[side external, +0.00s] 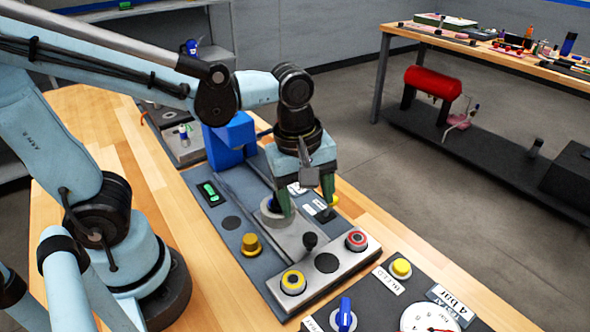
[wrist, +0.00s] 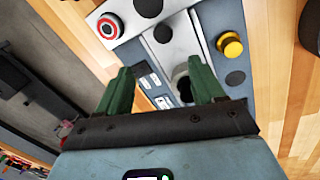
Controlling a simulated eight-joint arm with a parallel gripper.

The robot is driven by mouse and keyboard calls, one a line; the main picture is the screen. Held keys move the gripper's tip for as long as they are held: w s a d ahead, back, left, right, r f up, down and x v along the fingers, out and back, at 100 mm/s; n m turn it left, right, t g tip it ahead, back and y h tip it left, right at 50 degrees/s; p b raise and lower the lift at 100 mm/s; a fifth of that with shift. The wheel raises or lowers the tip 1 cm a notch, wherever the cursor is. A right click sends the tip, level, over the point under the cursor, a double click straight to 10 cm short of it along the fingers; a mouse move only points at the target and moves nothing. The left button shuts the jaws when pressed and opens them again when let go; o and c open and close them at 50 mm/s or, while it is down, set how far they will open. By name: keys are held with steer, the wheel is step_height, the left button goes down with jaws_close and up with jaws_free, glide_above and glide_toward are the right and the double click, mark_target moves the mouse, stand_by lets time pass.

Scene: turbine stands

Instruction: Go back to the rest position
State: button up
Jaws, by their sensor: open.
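My gripper (side external: 306,204) is open, its two green fingers pointing down over the grey control panel (side external: 262,272). It also shows open in the wrist view (wrist: 160,78), with nothing visibly held between the fingers. A round metal part with a dark opening (wrist: 181,80) lies near the right finger in the wrist view. In the side view the fingers partly hide the panel parts below them, and I cannot tell whether they touch anything.
The panel carries a red button (side external: 356,240), a yellow-ringed button (side external: 293,282), a black knob (side external: 310,241) and a yellow knob (side external: 251,244). A blue block (side external: 230,140) stands behind. A second panel with a gauge (side external: 428,318) lies at the front right.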

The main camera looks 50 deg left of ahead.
steer(key=a+m+t, duration=0.1)
steer(key=a+m, duration=0.1)
steer(key=m, duration=0.1)
steer(key=a+r+m+t, duration=0.1)
steer(key=a+m+t, duration=0.1)
steer(key=m, duration=0.2)
steer(key=a+r+m+t, duration=0.1)
steer(key=a+m, duration=0.1)
steer(key=m, duration=0.2)
steer(key=shift+w+a, duration=0.1)
steer(key=shift+w, duration=0.1)
steer(key=a+m+t, duration=0.1)
steer(key=m, duration=0.2)
steer(key=shift+a+r+t, duration=0.3)
steer(key=shift+a+t, duration=0.05)
steer(key=shift+t, duration=0.05)
